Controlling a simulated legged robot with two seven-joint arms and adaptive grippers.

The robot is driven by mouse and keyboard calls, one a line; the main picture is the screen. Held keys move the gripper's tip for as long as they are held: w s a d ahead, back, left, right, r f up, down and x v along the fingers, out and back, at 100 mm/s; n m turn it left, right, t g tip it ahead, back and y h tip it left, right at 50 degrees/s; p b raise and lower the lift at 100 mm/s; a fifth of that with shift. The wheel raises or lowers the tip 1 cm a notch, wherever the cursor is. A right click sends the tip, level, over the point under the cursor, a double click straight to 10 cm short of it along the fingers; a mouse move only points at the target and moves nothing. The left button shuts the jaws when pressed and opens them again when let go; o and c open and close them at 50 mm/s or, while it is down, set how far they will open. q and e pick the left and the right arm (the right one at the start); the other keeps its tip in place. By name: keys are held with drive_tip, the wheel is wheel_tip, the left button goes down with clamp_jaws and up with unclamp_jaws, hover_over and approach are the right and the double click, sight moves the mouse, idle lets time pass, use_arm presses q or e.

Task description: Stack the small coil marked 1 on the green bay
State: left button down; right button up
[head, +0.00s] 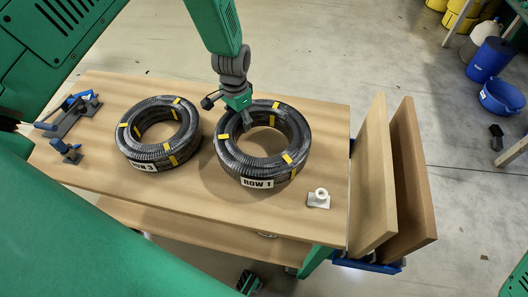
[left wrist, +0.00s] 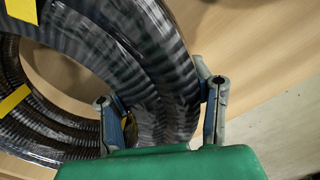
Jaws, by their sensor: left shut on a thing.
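The black hose coil labelled "ROW 1" (head: 262,170), with yellow tape bands, is over the right part of the wooden workbench (head: 215,205). My left gripper (head: 243,116) is shut on its far rim, with one finger in the coil's hole and one outside. In the left wrist view, the two fingers (left wrist: 162,115) straddle the ribbed hose of that coil (left wrist: 140,60). I cannot tell whether the coil touches the bench. A second coil, labelled "ROW 3" (head: 150,152), lies to its left. No green bay can be made out. My right gripper is not in view.
Blue-and-grey tools (head: 72,118) lie at the bench's left end. A small white fitting (head: 318,197) stands near the front right. Two upright wooden boards (head: 377,180) stand past the right edge. A blue drum (head: 490,60) and tub (head: 502,97) are far right.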

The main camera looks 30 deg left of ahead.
use_arm(q)
drive_tip(key=shift+r+p, duration=0.9)
drive_tip(key=shift+r, duration=0.55)
drive_tip(key=c, duration=1.6)
unclamp_jaws()
clamp_jaws()
